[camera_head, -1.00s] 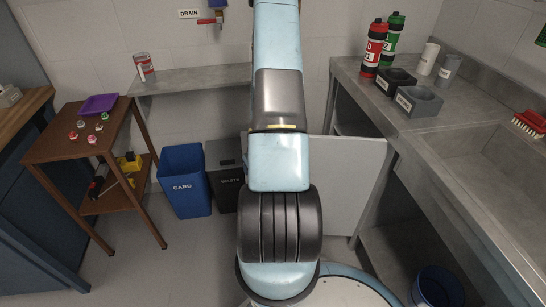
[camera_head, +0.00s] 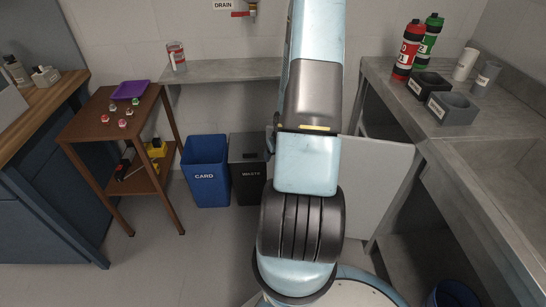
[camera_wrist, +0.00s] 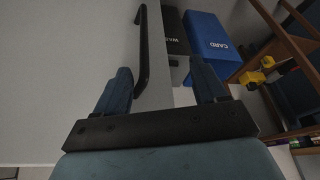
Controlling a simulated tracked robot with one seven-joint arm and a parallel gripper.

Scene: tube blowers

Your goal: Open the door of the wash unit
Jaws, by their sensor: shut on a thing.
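The wash unit's door (camera_head: 375,180) is a flat light grey panel, standing swung out below the metal counter at right in the head view. My arm covers part of it. In the wrist view the door (camera_wrist: 70,70) fills the left side, with a black bar handle (camera_wrist: 143,50) on its face. The gripper is hidden behind my arm in the head view.
A blue CARD bin (camera_head: 206,170) and a dark WASTE bin (camera_head: 248,170) stand beyond the door. A brown side table (camera_head: 125,125) stands at left. The counter (camera_head: 385,95) bears bottles and grey holders.

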